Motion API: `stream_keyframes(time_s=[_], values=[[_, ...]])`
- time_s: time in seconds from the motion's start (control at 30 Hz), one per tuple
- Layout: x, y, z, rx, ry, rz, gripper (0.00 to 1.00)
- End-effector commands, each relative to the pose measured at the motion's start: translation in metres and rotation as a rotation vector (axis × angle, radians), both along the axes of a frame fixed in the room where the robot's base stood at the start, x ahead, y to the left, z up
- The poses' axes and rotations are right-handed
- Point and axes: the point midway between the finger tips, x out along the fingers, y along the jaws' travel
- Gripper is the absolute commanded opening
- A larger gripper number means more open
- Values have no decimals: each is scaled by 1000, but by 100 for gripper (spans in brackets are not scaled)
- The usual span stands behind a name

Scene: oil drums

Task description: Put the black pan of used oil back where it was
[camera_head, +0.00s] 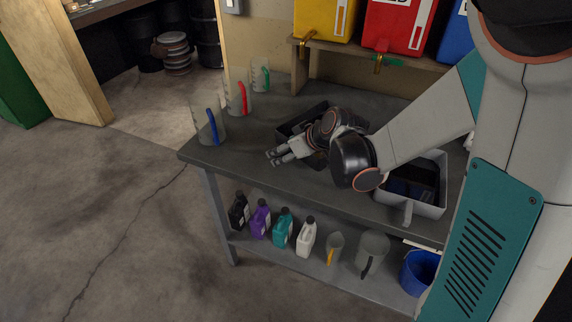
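A black pan (290,129) sits on the dark workbench top, largely hidden behind my gripper and wrist. Its left wall and far rim show; whether it holds oil is hidden. My gripper (274,157) is over the bench top in front of the pan, with its fingers pointing left toward the bench's front edge. Nothing shows between the fingertips. The two fingers lie close together in this view, and their opening is unclear. A grey tray (439,167) with dark contents stands to the right, partly behind my arm.
Three clear jugs with blue (212,125), red (243,99) and green (266,78) handles stand on the bench's left end. Yellow (325,18) and red (398,25) drums with taps sit on a raised shelf behind. Bottles and a blue bucket (420,271) fill the lower shelf. Floor at left is clear.

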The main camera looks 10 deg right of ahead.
Motion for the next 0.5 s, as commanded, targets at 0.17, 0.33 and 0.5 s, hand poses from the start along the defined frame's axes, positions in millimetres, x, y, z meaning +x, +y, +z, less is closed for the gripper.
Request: stream_keyframes(time_s=[0.17, 0.33, 0.5], values=[[0, 0, -12, 0, 0, 0, 6], [0, 0, -31, 0, 0, 0, 6], [0, 0, -53, -1, 0, -1, 6]])
